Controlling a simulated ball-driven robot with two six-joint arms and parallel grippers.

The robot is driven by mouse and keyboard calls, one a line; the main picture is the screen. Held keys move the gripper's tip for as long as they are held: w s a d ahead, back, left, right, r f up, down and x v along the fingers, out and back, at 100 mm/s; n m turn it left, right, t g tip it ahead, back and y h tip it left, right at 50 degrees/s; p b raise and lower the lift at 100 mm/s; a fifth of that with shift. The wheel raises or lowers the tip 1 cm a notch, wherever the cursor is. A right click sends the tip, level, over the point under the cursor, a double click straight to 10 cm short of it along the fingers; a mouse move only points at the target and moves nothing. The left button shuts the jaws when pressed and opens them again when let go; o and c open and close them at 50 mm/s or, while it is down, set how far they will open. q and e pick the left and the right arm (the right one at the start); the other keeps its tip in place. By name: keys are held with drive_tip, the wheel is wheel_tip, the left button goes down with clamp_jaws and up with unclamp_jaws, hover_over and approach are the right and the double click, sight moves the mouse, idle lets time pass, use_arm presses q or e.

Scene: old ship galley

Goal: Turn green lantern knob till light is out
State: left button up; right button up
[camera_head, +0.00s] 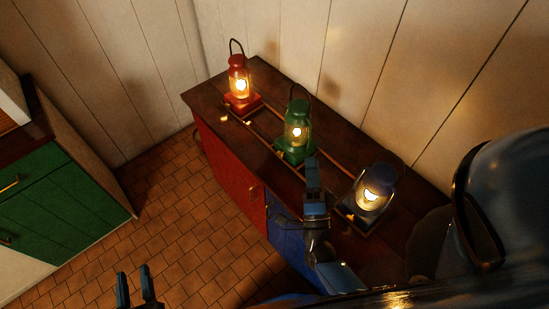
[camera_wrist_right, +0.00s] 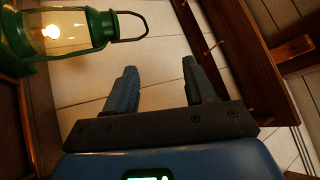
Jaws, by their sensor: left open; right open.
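The green lantern (camera_head: 297,132) stands upright in the middle of the row on the dark wooden counter, its light glowing. In the right wrist view the green lantern (camera_wrist_right: 75,38) fills the upper left, lit, with its wire handle pointing right. I cannot make out its knob in either view. My right gripper (camera_head: 312,166) is at the front right side of the green lantern. In the right wrist view my right gripper (camera_wrist_right: 160,82) is open, with nothing between its fingers. My left gripper (camera_head: 137,282) is open and empty, low over the tiled floor, away from the counter.
A lit red lantern (camera_head: 238,86) stands at the counter's far left end. A lit blue lantern (camera_head: 373,189) stands right of the green one, close to my right arm. Thin wooden rails (camera_head: 258,131) run along the counter (camera_head: 215,88). A green cabinet (camera_head: 62,199) stands left.

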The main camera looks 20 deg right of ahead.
drive_tip(key=w+d+f+m+g+h, duration=0.15)
drive_tip(key=w+m+g+h, duration=0.4)
drive_tip(key=m, duration=0.85)
drive_tip(key=m+g+b, duration=0.2)
drive_tip(key=m+g, duration=1)
drive_tip(key=m, duration=0.7)
approach(279, 156)
drive_tip(key=shift+t+h, duration=0.25)
drive_tip(key=shift+h, duration=0.1)
drive_tip(key=p+x, duration=0.2)
drive_tip(key=x, duration=0.4)
drive_tip(key=shift+w+d+f, duration=0.1)
drive_tip(key=shift+f, duration=0.2)
drive_tip(key=shift+w+d+f+p, duration=0.25)
drive_tip(key=shift+d+f+p, duration=0.1)
drive_tip(key=shift+d, duration=0.25)
